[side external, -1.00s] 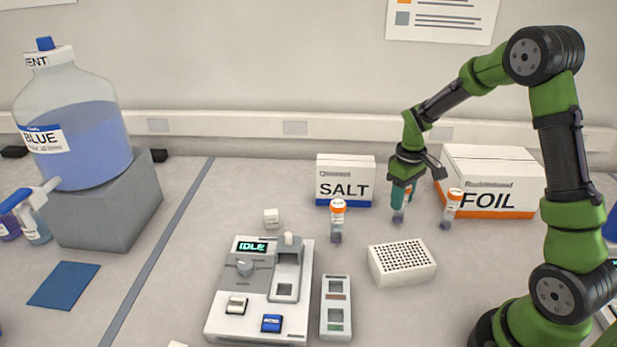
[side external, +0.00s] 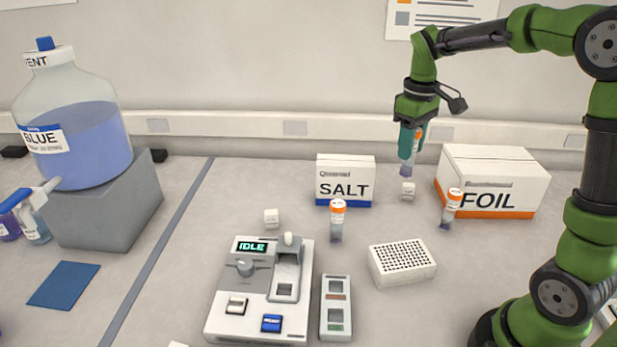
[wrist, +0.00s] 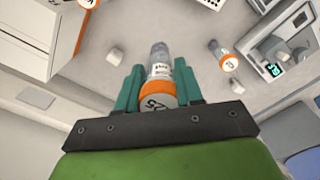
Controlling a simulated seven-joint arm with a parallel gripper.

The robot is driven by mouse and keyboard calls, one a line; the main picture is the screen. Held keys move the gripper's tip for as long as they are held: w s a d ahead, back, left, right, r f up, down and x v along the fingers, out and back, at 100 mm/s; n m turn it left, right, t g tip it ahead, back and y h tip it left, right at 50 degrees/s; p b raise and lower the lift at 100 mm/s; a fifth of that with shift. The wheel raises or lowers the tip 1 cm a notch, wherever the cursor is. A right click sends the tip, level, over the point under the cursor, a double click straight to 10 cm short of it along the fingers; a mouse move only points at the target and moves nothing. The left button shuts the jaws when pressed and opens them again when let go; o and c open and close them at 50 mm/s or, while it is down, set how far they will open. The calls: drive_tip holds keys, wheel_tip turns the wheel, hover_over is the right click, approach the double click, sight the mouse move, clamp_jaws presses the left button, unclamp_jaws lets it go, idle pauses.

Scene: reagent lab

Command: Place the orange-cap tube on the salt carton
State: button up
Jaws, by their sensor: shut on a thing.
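My gripper (side external: 411,140) is shut on an orange-cap tube (side external: 406,169) and holds it upright in the air, right of and above the salt carton. In the wrist view, the teal fingers of my gripper (wrist: 159,68) sit on both sides of this tube (wrist: 159,72), close to its orange cap. The salt carton (side external: 345,180) is a white box with a blue base band, standing toward the back of the bench. Its top looks bare.
Two more orange-cap tubes stand on the bench, one before the salt carton (side external: 337,222) and one (side external: 450,212) before the foil carton (side external: 491,180). A white rack (side external: 402,264), a device (side external: 261,290) and small white cubes (side external: 271,218) are also there.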

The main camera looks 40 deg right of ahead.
drive_tip(key=shift+s+a+r, duration=0.25)
drive_tip(key=shift+s+r, duration=0.1)
drive_tip(key=shift+r, duration=0.1)
drive_tip(key=shift+s+a+r, duration=0.25)
drive_tip(key=shift+s+r, duration=0.05)
drive_tip(key=shift+r, duration=0.15)
drive_tip(key=shift+w+d+f, duration=0.7)
drive_tip(key=shift+w+f, duration=0.1)
drive_tip(key=shift+w, duration=1.55)
drive_tip(key=shift+w+d+f, duration=0.7)
drive_tip(key=shift+w+f, duration=0.15)
drive_tip(key=shift+w, duration=1.5)
drive_tip(key=shift+w+d+f, duration=0.7)
drive_tip(key=shift+w+f, duration=0.1)
drive_tip(key=shift+w, duration=1.55)
drive_tip(key=shift+f, duration=0.15)
drive_tip(key=o, duration=1)
